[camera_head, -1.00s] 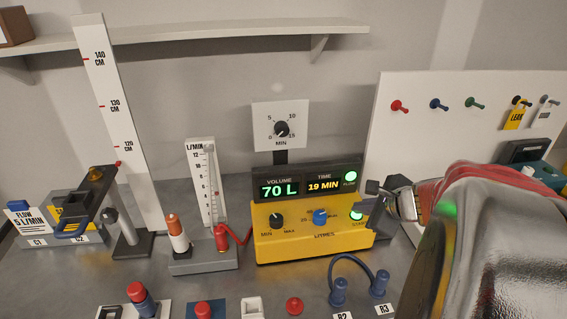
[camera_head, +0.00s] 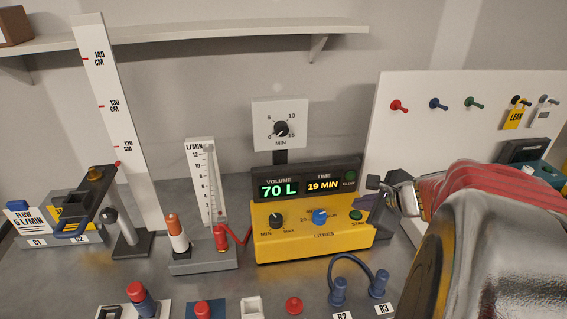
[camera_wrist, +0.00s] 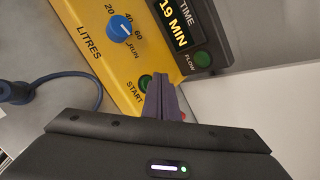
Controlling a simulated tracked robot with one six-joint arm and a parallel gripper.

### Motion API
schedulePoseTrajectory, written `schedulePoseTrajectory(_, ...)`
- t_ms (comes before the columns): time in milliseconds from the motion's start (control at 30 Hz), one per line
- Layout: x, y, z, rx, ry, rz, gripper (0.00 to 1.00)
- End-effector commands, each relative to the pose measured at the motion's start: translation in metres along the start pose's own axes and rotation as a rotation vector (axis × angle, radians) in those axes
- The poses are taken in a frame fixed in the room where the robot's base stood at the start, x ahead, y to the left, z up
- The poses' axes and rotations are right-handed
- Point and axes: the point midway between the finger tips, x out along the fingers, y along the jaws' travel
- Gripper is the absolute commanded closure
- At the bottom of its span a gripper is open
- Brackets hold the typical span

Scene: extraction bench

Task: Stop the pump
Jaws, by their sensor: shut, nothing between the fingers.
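The yellow pump (camera_head: 315,235) stands on the bench with a dark display reading "70 L" and "19 MIN". Its green START button (camera_head: 357,216) is unlit and the FLOW lamp (camera_head: 350,173) is dark green, unlit. The blue LITRES knob (camera_head: 320,217) and the black MIN/MAX knob (camera_head: 277,220) are on its front. My gripper (camera_head: 368,203) is at the pump's right end, beside the START button. In the wrist view, my shut, empty gripper (camera_wrist: 163,84) has its fingertips right by the START button (camera_wrist: 145,83); whether they touch is unclear. A small red spot shows beside the fingers.
A flowmeter (camera_head: 204,210) with a red hose stands left of the pump. A black timer dial (camera_head: 281,129) on a white plate rises behind it. A white pegboard (camera_head: 425,115) with tags stands at the right. Blue-hosed fittings (camera_head: 339,291) sit in front.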

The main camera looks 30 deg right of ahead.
Motion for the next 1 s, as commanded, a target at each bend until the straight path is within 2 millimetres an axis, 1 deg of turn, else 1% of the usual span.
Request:
schedulePoseTrajectory(467,-0.003,-0.003,0.003,0.000,0.000,-0.001,1.00)
schedulePoseTrajectory(1000,-0.029,-0.022,0.022,-0.002,-0.001,-0.002,1.00)
